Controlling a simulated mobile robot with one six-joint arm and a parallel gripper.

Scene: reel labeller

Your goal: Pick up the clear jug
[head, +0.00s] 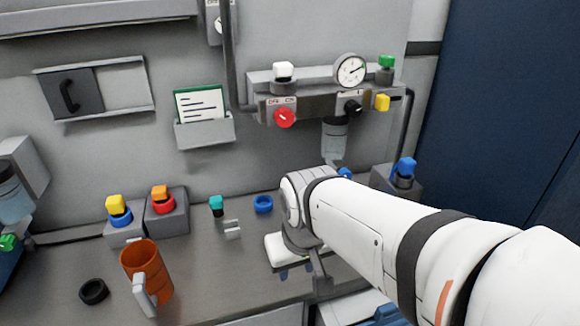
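I cannot make out a clear jug in the head view. An orange-brown jug (147,268) with a light grey handle stands upright on the grey worktop at the lower left; it looks opaque. My gripper (295,272) is over the front of the worktop, to the right of this jug and apart from it. Its white body and small blue parts show below my wrist. Its fingertips are small and partly hidden, so their opening and anything between them cannot be told. My arm covers the right part of the worktop.
A black ring (93,291) lies left of the brown jug. Grey blocks with yellow-blue (118,210) and orange-red (162,199) knobs stand behind. A teal-topped piece (217,206) and blue ring (263,204) lie mid-worktop. A gauge panel (318,104) hangs on the wall.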

